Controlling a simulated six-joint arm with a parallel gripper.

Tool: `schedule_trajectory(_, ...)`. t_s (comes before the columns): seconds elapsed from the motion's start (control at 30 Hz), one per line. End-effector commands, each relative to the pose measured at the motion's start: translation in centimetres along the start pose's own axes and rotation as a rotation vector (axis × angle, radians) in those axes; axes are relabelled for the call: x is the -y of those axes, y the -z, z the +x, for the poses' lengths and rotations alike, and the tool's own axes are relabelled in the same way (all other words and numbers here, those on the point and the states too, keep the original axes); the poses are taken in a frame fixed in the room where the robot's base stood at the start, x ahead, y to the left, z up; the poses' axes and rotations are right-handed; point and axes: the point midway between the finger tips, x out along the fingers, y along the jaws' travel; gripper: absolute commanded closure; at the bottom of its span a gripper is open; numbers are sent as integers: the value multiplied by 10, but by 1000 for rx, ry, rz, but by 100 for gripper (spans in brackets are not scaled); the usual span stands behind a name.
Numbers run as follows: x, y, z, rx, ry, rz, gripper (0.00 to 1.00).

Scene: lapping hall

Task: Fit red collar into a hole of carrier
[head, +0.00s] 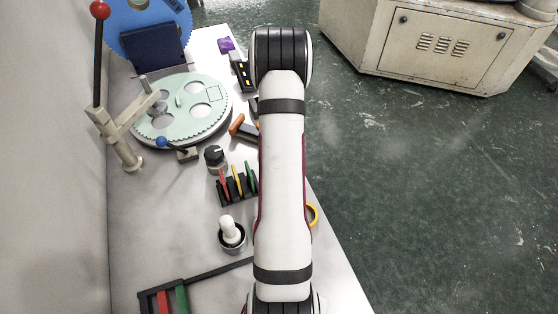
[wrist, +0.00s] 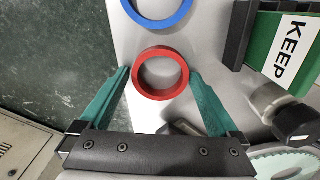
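The red collar (wrist: 137,82) is a ring in the wrist view, with its opening facing the camera. My gripper (wrist: 160,74) has its two teal fingers apart, with the fingertips at either side of the collar. Whether they press on it or stand just clear of it I cannot tell. The carrier (head: 172,122) is a pale green toothed disc with several round holes, lying on a dark round base in the head view. Part of its toothed edge (wrist: 290,153) shows at the lower right of the wrist view. In the head view my arm hides the gripper and collar.
A blue ring (wrist: 158,22) lies just beyond the collar. A green KEEP block (wrist: 287,48) and a dark-capped knob (wrist: 296,122) are at the right. A colored rack (head: 237,190) stands nearer.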

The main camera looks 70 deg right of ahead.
Motion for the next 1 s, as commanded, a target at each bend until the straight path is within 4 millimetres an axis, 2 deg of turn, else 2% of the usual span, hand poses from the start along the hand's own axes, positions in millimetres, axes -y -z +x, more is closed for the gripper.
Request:
schedule_trajectory(0.03,0,0,0,0,0,0,14)
schedule_trajectory(0.33,0,0,0,0,0,0,67)
schedule_trajectory(0.57,0,0,-2,0,0,0,67)
schedule_trajectory(0.67,0,0,-8,-1,0,0,67)
schedule_trajectory(0.87,0,1,-42,-3,0,0,67)
schedule_trajectory(1.0,-23,-21,-60,-1,0,4,67)
